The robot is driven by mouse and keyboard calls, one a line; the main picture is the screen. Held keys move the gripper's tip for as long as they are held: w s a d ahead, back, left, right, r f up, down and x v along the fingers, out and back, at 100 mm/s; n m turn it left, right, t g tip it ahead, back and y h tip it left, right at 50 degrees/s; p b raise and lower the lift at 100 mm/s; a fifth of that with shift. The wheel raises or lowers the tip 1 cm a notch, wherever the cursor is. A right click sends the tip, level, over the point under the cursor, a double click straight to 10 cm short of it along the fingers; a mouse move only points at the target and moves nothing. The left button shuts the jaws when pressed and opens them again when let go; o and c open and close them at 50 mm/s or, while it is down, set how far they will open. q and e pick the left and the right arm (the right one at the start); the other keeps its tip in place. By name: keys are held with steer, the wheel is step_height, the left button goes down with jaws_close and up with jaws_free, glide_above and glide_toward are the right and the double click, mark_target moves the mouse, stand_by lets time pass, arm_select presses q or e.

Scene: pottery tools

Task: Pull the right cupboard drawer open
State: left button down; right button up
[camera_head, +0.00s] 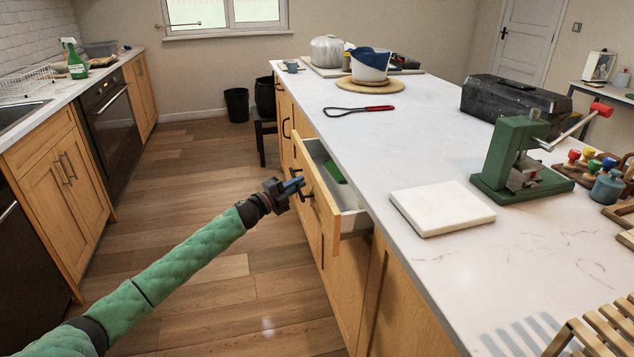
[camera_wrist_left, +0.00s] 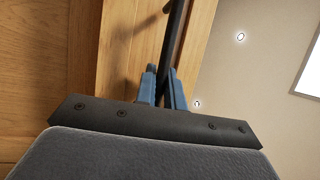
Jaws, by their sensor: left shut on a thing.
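The drawer (camera_head: 318,205) in the wooden island stands partly open, with its front panel pulled out from the cabinet. A green item (camera_head: 333,172) lies inside it. My left gripper (camera_head: 297,185) is at the drawer front, its blue fingers shut on the dark bar handle (camera_head: 307,196). In the left wrist view the blue fingers (camera_wrist_left: 163,88) close around the dark handle (camera_wrist_left: 174,40), with the wooden front beside it. My right gripper is not in view.
The white countertop (camera_head: 370,135) holds a white slab (camera_head: 441,207), a green press (camera_head: 515,160) and a black toolbox (camera_head: 515,105). The wooden floor (camera_head: 190,190) left of the island is clear. A dark stool (camera_head: 262,130) stands by the island's far end.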

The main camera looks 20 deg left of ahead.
arm_select(q)
steer(key=s+a, duration=0.8)
steer(key=a, duration=0.4)
steer(key=s+a+b, duration=0.1)
steer(key=s+a, duration=0.7)
steer(key=a, duration=0.4)
steer(key=shift+s+a, duration=0.15)
steer(key=shift+s, duration=0.1)
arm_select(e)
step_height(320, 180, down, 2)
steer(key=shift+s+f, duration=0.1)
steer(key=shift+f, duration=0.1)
arm_select(q)
steer(key=shift+f, duration=0.1)
